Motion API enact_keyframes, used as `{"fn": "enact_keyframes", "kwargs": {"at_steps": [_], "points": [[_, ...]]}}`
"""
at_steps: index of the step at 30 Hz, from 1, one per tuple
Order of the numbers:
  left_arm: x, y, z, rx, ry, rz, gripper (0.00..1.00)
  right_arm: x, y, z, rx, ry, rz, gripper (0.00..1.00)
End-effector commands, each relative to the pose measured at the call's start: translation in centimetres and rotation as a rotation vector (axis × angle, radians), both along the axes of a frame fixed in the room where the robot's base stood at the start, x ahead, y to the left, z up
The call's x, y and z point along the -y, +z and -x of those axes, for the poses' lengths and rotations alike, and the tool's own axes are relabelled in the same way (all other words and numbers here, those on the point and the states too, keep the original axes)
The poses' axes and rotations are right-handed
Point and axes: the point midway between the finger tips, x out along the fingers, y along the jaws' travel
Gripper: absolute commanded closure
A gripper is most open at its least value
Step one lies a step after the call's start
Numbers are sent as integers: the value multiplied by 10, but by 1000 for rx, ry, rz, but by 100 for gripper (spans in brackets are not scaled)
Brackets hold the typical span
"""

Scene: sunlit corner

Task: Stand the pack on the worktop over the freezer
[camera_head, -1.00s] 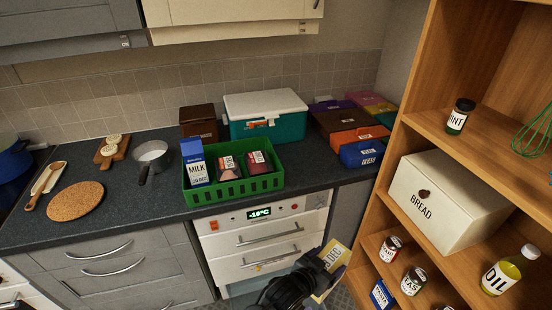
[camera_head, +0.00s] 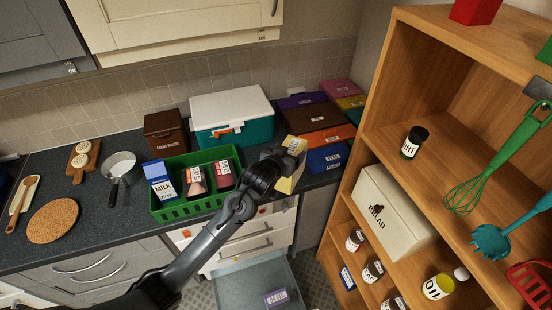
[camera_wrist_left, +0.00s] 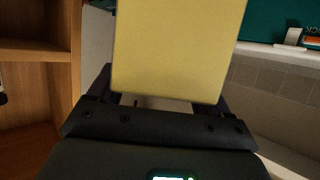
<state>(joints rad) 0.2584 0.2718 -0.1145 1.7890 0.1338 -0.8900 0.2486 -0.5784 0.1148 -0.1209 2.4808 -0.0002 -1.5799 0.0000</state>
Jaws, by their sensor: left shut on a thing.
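My left gripper (camera_head: 284,160) is shut on the pack (camera_head: 291,172), a pale yellow block. It holds the pack at about worktop height, right of the green crate and in front of the teal cool box. Whether the pack touches the worktop I cannot tell. In the left wrist view the pack (camera_wrist_left: 178,50) fills the top middle, between the fingers. The dark worktop (camera_head: 105,218) runs over the white freezer (camera_head: 262,241). My arm hides part of the freezer front. My right gripper is not in view.
The green crate (camera_head: 190,209) with milk and other packs stands at the worktop's front. The teal cool box (camera_head: 255,133) and coloured boxes (camera_head: 328,159) stand behind and to the right. A lower freezer drawer (camera_head: 235,283) is pulled out, holding a purple pack (camera_head: 276,298). The wooden shelf (camera_head: 382,150) stands right.

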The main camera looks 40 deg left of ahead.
Motion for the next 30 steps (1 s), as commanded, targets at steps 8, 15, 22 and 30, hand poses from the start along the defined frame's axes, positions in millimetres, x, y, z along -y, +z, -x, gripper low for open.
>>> {"fn": "enact_keyframes", "kwargs": {"at_steps": [8, 15, 22, 30], "points": [[-18, 10, -8, 2, 10, 0, 100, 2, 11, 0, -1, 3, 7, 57], [-59, -15, -22, 1, 11, 1, 100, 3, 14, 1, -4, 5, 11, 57], [-97, -39, -35, 3, 10, 2, 100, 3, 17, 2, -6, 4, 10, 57], [-115, -51, -41, 6, 8, 1, 100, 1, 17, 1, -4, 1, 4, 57]]}}
